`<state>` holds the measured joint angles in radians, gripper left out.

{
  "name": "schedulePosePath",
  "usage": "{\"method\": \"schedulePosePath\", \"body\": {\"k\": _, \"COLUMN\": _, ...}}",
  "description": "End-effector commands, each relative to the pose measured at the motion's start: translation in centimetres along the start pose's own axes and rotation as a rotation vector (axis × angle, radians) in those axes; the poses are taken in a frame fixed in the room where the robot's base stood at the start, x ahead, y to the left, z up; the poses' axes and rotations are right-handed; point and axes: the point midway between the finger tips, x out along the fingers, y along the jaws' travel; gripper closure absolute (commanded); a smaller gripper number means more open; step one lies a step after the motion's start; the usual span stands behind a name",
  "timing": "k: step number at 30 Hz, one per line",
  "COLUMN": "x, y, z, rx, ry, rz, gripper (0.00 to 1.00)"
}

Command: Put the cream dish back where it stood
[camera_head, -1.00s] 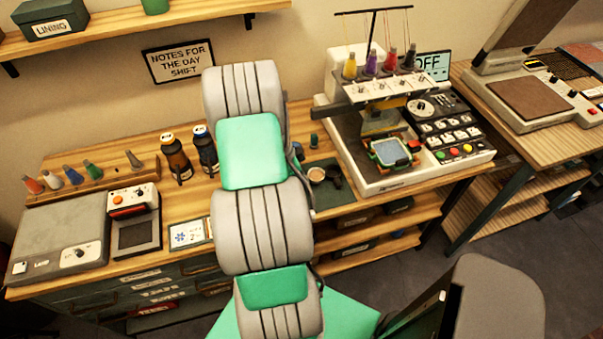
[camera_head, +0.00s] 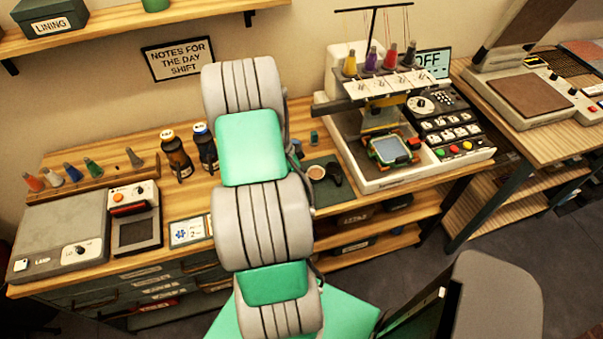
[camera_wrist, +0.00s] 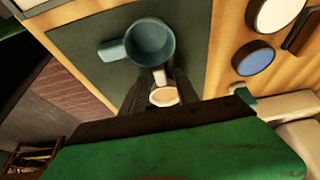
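The cream dish (camera_head: 316,172) is small and round with a tan inside. In the head view it shows just right of my arm, over the dark mat (camera_head: 322,190). In the wrist view the dish (camera_wrist: 164,96) sits between the two dark fingers of my gripper (camera_wrist: 162,92), which close in on both sides of it. Whether its base touches the mat cannot be told. A blue-grey mug (camera_wrist: 150,43) stands on the mat close beyond the fingertips, apart from them. In the head view my arm hides most of the gripper.
Two dark bottles (camera_head: 176,156) stand left of my arm. A small green spool (camera_head: 314,138) stands behind the mat. The embroidery machine (camera_head: 385,178) is to the right.

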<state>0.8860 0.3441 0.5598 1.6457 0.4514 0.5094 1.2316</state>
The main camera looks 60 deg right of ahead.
Motion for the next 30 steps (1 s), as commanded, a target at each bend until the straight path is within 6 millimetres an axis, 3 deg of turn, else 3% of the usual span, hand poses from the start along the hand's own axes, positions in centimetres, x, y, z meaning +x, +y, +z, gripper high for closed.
{"method": "schedulePosePath", "body": {"k": 12, "x": -9.6, "y": -0.1, "z": 0.1, "rx": 0.000, "ry": 0.000, "rz": -0.007, "gripper": 0.63}}
{"method": "schedulePosePath", "body": {"k": 21, "x": -12.4, "y": -0.2, "z": 0.7, "rx": -0.038, "ry": -0.007, "rz": -0.019, "gripper": 0.63}}
{"method": "schedulePosePath", "body": {"k": 23, "x": -14.1, "y": -0.2, "z": 2.2, "rx": -0.127, "ry": -0.023, "rz": -0.051, "gripper": 0.63}}
{"method": "schedulePosePath", "body": {"k": 26, "x": -19.0, "y": 0.3, "z": 6.9, "rx": -0.421, "ry": -0.065, "rz": -0.158, "gripper": 0.63}}
{"method": "schedulePosePath", "body": {"k": 29, "x": -25.1, "y": 3.2, "z": 13.3, "rx": -0.846, "ry": -0.101, "rz": -0.311, "gripper": 0.63}}
{"method": "schedulePosePath", "body": {"k": 30, "x": -27.3, "y": 5.1, "z": 15.6, "rx": -1.026, "ry": -0.107, "rz": -0.377, "gripper": 0.63}}
